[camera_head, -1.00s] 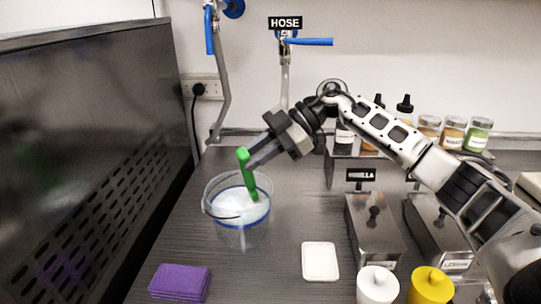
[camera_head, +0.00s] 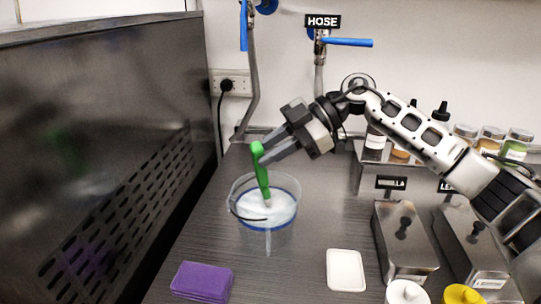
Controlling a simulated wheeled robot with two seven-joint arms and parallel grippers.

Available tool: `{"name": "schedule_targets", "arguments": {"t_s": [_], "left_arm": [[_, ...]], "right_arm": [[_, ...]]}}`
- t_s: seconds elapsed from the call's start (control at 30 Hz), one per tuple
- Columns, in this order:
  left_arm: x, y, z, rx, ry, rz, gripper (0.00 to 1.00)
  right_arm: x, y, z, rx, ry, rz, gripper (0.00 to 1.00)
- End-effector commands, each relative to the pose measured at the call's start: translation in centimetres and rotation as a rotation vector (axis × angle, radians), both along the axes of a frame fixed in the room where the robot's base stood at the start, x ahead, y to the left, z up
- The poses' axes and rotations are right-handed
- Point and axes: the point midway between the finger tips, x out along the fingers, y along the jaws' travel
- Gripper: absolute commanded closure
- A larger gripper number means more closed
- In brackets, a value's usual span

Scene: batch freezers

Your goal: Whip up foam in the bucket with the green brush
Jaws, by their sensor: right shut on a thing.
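The clear bucket (camera_head: 268,236) stands on the counter and holds white foam or suds (camera_head: 255,208). It has a blue band and a dark handle lying across its near side. My right gripper (camera_head: 263,157) is shut on the upper part of the green brush (camera_head: 262,178), above the bucket. The brush is nearly upright, tilted a little, and its lower end is inside the bucket at the white contents. Whether its tip is under the foam is hard to tell. My left gripper is not in view.
A purple folded cloth or sponge (camera_head: 202,281) and a white square lid (camera_head: 345,270) lie in front. Metal containers (camera_head: 405,245) and a shelf of jars (camera_head: 489,143) stand at right. A dark perforated machine panel (camera_head: 100,150) rises at left. The hose tap (camera_head: 322,40) is behind.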

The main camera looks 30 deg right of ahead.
Motion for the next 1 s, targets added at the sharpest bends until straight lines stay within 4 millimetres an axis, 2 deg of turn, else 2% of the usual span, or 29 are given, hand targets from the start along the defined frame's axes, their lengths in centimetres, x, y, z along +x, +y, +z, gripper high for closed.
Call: {"name": "schedule_targets", "arguments": {"t_s": [0.7,1.0], "left_arm": [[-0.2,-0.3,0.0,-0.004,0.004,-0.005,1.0],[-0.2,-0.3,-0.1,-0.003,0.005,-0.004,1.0]], "right_arm": [[-1.3,1.2,5.5,0.0,-0.002,0.0,1.0],[-1.5,1.4,6.1,-0.001,0.0,0.0,1.0]]}}
